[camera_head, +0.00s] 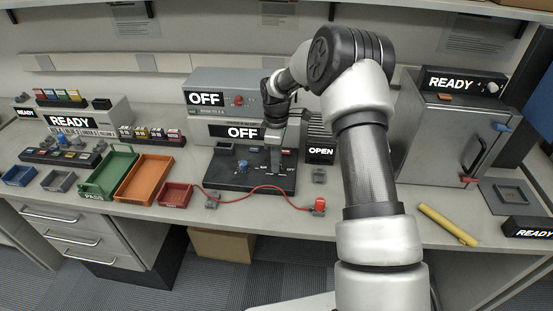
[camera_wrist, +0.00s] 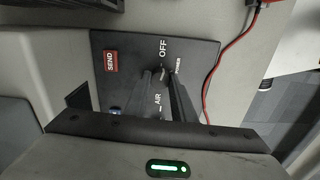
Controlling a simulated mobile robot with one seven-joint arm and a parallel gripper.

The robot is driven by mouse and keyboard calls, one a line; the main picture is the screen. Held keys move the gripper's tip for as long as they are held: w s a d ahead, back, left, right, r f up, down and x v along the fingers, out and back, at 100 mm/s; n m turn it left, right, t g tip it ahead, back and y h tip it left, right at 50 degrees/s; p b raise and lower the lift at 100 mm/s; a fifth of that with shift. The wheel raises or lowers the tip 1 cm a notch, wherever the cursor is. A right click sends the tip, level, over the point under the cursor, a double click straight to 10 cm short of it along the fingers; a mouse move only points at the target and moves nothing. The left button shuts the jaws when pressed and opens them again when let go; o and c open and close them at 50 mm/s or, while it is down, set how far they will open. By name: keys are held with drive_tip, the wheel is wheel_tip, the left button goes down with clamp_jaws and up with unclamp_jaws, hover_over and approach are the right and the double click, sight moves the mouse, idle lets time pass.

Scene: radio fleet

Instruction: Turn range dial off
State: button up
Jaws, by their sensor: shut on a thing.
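The black panel (camera_head: 240,182) sits on the bench below a grey unit whose display (camera_head: 242,132) reads OFF. In the wrist view the panel (camera_wrist: 205,50) carries a red SEND button (camera_wrist: 111,61) and the labels OFF and AIR. My gripper (camera_head: 276,168) reaches down to the right part of the panel. In the wrist view my gripper (camera_wrist: 163,78) is shut on a small dial between the OFF and AIR labels. The fingers hide most of this dial, so its pointer direction cannot be read. A blue part (camera_head: 241,168) shows further left on the panel.
A red cable (camera_head: 262,188) runs along the panel's front to a red plug (camera_head: 319,205). Green (camera_head: 107,176) and orange (camera_head: 150,170) trays stand left. A grey READY cabinet (camera_head: 440,135) and a yellow tube (camera_head: 448,225) are right. My arm covers part of the bench.

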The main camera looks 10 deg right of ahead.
drive_tip(key=shift+r+n, duration=0.1)
drive_tip(key=shift+n, duration=1.2)
drive_tip(key=o, duration=1.1)
drive_tip(key=shift+c, duration=0.2)
wheel_tip(320, 180, up, 17)
drive_tip(key=p, duration=0.1)
drive_tip(key=shift+r+p, duration=0.2)
drive_tip(key=shift+p, duration=0.15)
